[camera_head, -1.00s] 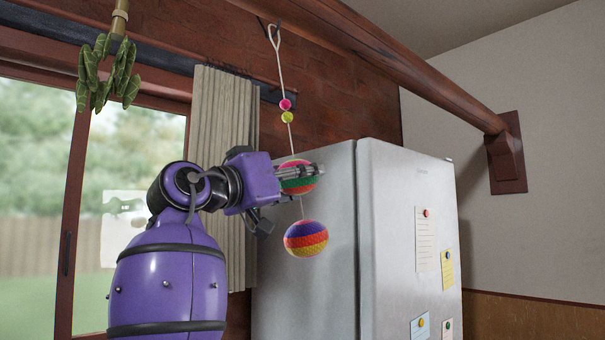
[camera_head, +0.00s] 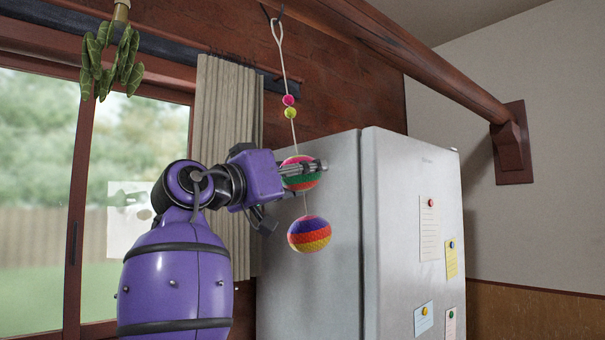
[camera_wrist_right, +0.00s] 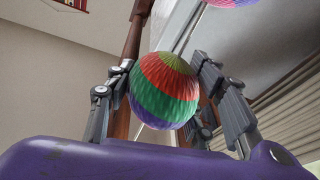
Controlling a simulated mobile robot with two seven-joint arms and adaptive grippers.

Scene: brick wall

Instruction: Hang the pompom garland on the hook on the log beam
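The pompom garland is a pale cord with a loop (camera_head: 277,24) at the top, small pink and yellow-green beads (camera_head: 289,105) and two large striped balls. My right gripper (camera_head: 305,170) is around the upper ball (camera_head: 299,181); in the right wrist view the red and green ball (camera_wrist_right: 164,90) sits between the fingers (camera_wrist_right: 168,95), which look to be against its sides. The lower ball (camera_head: 309,234) hangs free below. A thin dark hook (camera_head: 267,11) shows at the top edge by the loop; I cannot tell whether they touch. My left gripper is not seen.
The log beam (camera_head: 420,60) slopes across the top to a wall bracket (camera_head: 512,145). A grey fridge (camera_head: 400,210) with notes stands close behind the garland. A curtain (camera_head: 225,130), a window and a hanging leafy bunch (camera_head: 108,62) are at left.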

